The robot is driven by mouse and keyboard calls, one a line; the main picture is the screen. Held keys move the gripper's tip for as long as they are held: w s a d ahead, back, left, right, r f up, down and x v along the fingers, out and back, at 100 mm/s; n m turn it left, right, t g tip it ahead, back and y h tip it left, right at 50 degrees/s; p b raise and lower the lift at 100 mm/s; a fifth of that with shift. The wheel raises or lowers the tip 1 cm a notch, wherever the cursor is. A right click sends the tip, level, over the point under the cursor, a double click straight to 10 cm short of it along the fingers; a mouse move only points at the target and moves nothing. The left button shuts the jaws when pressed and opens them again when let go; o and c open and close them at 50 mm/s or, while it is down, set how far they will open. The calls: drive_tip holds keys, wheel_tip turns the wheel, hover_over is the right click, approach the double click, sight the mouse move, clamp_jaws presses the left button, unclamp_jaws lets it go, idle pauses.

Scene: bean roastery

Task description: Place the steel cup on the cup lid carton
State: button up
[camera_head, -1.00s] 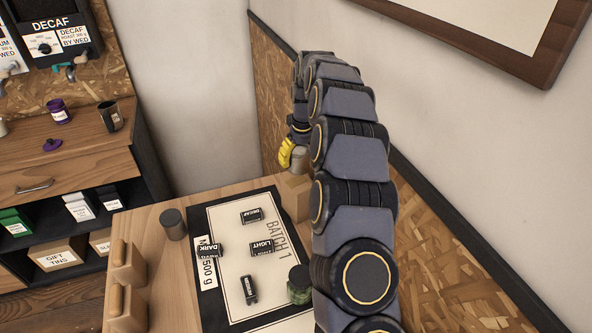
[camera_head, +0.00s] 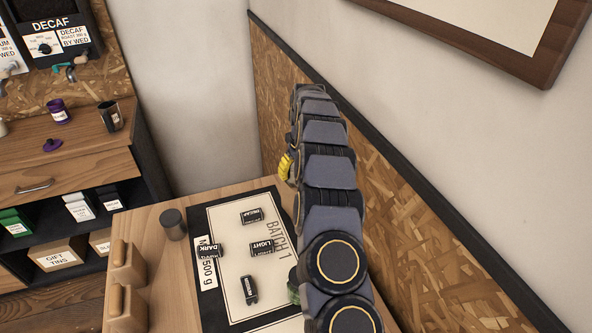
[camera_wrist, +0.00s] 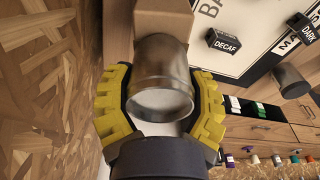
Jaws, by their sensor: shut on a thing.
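The steel cup (camera_wrist: 163,72) is between the yellow fingers of my gripper (camera_wrist: 160,92) in the wrist view, and the gripper is shut on it. The cup is hidden in the head view, where only a bit of yellow finger (camera_head: 286,167) shows beside my arm. A plain brown cardboard box (camera_wrist: 164,18), apparently the cup lid carton, lies just beyond the cup's far end in the wrist view. The cup overlaps its near edge in the picture; I cannot tell whether they touch. My arm hides the box in the head view.
A mat (camera_head: 215,297) with several small black labelled packs lies on the table. A dark grey cylinder (camera_head: 173,224) stands left of it. A green jar (camera_head: 293,286) is partly behind my arm. The wood-panelled wall (camera_head: 400,215) is close on the right.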

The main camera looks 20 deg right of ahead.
drive_tip(key=shift+f, duration=0.15)
drive_tip(key=o, duration=1.2)
wheel_tip(320, 180, up, 12)
drive_tip(key=s, duration=0.1)
drive_tip(key=s+a+r, duration=0.6)
drive_tip(key=s+a, duration=0.1)
drive_tip(key=s, duration=0.3)
drive_tip(key=s+a+g, duration=0.1)
drive_tip(key=s, duration=1)
drive_tip(key=s+a+f+m+g, duration=0.1)
drive_tip(key=s+a, duration=0.1)
drive_tip(key=s, duration=0.9)
drive_tip(key=s+a+m+g, duration=0.1)
drive_tip(key=s+a, duration=0.1)
drive_tip(key=s, duration=0.9)
drive_tip(key=shift+s+a+f, duration=0.2)
drive_tip(key=shift+s+f, duration=0.1)
drive_tip(key=shift+s, duration=0.1)
